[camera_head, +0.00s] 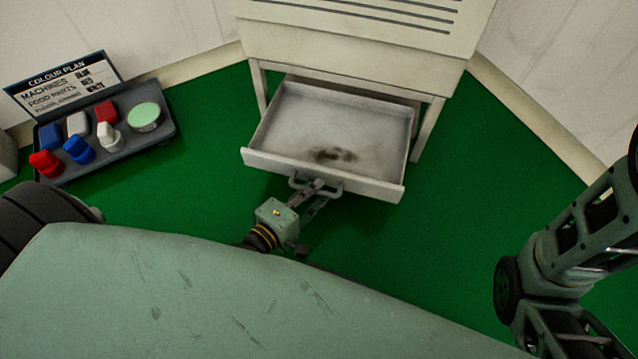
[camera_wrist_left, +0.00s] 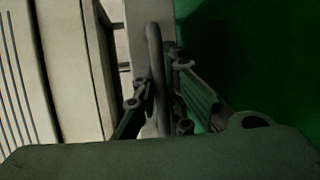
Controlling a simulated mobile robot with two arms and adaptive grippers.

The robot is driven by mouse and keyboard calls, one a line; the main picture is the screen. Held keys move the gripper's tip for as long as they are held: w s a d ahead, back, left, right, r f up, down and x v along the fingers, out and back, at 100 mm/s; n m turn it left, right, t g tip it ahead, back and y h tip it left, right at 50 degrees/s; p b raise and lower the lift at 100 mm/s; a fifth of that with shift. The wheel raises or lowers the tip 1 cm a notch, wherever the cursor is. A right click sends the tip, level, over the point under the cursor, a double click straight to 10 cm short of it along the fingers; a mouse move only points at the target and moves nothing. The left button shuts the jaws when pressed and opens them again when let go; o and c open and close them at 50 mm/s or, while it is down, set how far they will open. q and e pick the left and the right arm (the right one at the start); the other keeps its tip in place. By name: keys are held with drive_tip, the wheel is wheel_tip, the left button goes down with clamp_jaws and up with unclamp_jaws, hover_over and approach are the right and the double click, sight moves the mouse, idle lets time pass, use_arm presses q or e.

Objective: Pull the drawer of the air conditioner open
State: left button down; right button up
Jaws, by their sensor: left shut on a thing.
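The air conditioner (camera_head: 360,45) is a cream cabinet on legs with slots in its front, at the top of the head view. Its drawer (camera_head: 365,184) stands pulled out toward me, its inside showing, with a dark stain on the floor of it. My left gripper (camera_head: 316,188) is shut on the drawer handle (camera_head: 297,184), a bar on the drawer's front. In the left wrist view the handle (camera_wrist_left: 154,65) passes between the fingers of the left gripper (camera_wrist_left: 160,100). Of my right arm only links show at the right edge; its gripper is out of view.
A dark tray (camera_head: 165,128) with red, blue and white pieces and a round green-topped tin (camera_head: 144,116) lies at the left, with a colour plan sign (camera_head: 62,84) behind it. Pale walls stand behind. The green floor right of the drawer is clear.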

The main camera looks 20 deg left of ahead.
use_arm(q)
drive_tip(key=c, duration=1.8)
unclamp_jaws()
